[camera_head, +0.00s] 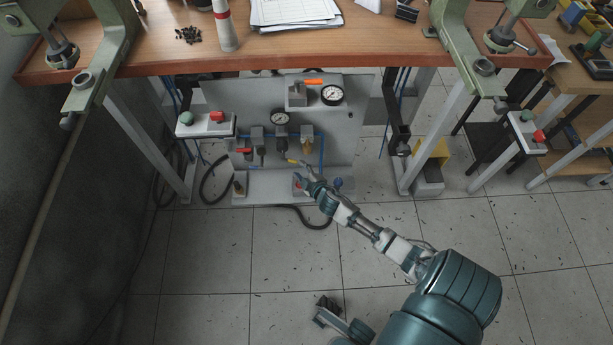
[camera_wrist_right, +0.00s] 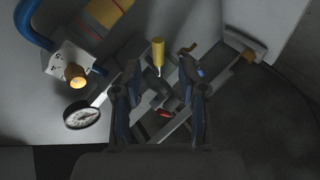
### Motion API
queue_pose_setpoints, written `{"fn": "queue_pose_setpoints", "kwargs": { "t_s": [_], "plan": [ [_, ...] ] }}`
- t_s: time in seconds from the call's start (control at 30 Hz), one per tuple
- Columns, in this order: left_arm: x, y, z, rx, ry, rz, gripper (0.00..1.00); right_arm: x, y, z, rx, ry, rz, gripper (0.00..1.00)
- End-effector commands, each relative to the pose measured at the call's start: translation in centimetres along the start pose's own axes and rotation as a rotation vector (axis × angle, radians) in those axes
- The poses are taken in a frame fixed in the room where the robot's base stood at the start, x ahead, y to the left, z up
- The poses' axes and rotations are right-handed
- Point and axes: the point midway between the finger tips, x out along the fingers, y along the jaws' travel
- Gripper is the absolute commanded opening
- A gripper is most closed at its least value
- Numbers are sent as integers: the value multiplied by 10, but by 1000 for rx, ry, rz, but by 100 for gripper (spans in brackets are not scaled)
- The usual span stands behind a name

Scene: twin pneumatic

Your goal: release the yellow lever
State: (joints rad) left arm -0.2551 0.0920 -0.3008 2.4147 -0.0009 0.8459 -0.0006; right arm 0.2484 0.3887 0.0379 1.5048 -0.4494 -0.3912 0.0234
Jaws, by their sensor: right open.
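The yellow lever (camera_head: 293,161) is on the pneumatic panel under the workbench, low and right of centre among the fittings. In the right wrist view the yellow lever (camera_wrist_right: 158,52) shows as a yellow handle pointing up, between and beyond the fingertips. My right gripper (camera_head: 301,174) reaches in from the lower right, just below and right of the lever. In the wrist view the right gripper (camera_wrist_right: 160,84) is open, with one finger on each side and a gap between them. I see no contact with the lever.
The grey panel (camera_head: 345,140) carries gauges (camera_head: 332,95), an orange lever (camera_head: 313,82), a red handle (camera_head: 243,150) and blue tubing. The wooden workbench (camera_head: 400,58) overhangs it. Bench legs (camera_head: 150,150) stand on both sides. The tiled floor (camera_head: 220,265) in front is mostly clear.

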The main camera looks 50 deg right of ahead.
Motion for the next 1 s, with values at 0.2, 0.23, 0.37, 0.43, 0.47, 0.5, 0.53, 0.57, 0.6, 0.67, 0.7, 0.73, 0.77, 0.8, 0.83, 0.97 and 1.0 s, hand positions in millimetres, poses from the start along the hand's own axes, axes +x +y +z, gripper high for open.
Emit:
{"fn": "queue_pose_setpoints", "kwargs": {
  "t_s": [0.2, 0.23, 0.37, 0.43, 0.47, 0.5, 0.53, 0.57, 0.6, 0.67, 0.7, 0.73, 0.77, 0.8, 0.83, 0.97, 1.0],
  "plan": [
    [0, 0, 0, 0, 0, 0, 0, -37, -1, 1, 0, -1, -1, 41],
    [0, 0, 0, 0, 0, 0, 0, -40, -1, 1, 0, -1, -1, 41],
    [0, 0, 0, 0, 0, 0, 0, -47, -1, 1, 0, -1, -1, 41],
    [0, 0, 0, 0, 0, 0, 0, -48, -1, 1, 1, -1, -1, 41],
    [0, 0, 1, 0, -1, 0, 0, -48, -1, 0, 1, -1, -1, 41],
    [0, 0, 1, 0, -1, 0, 0, -48, -1, 1, 1, -1, -1, 41],
    [0, 0, 1, 0, -1, 0, 0, -48, -1, 1, 1, -1, -1, 41],
    [0, 0, 1, 0, -1, 0, 0, -48, -1, 1, 1, -1, -1, 41],
    [0, 0, 1, 0, -1, 0, 0, -48, -1, 1, 1, -1, -1, 41],
    [0, 0, 2, 0, -2, 0, 0, -48, -1, 1, 1, -1, -1, 41],
    [0, 0, 3, 0, -2, 0, 0, -48, -1, 1, 1, -1, -1, 41],
    [0, 0, 3, 0, -2, 0, 0, -48, -1, 1, 1, -1, -1, 41],
    [0, 0, 3, 0, -2, 0, 0, -48, -1, 1, 1, -1, -1, 41],
    [0, 0, 3, 0, -2, 0, 0, -48, -1, 1, 1, -1, -1, 41],
    [0, 0, 3, 0, -2, 0, 0, -48, -1, 0, 1, -1, -1, 41],
    [0, 0, 3, 0, -2, 0, 0, -48, -1, 0, 1, 0, -1, 41],
    [0, 0, 2, 0, -2, -1, 0, -49, -2, -2, 3, 7, -3, 41]
  ]
}}
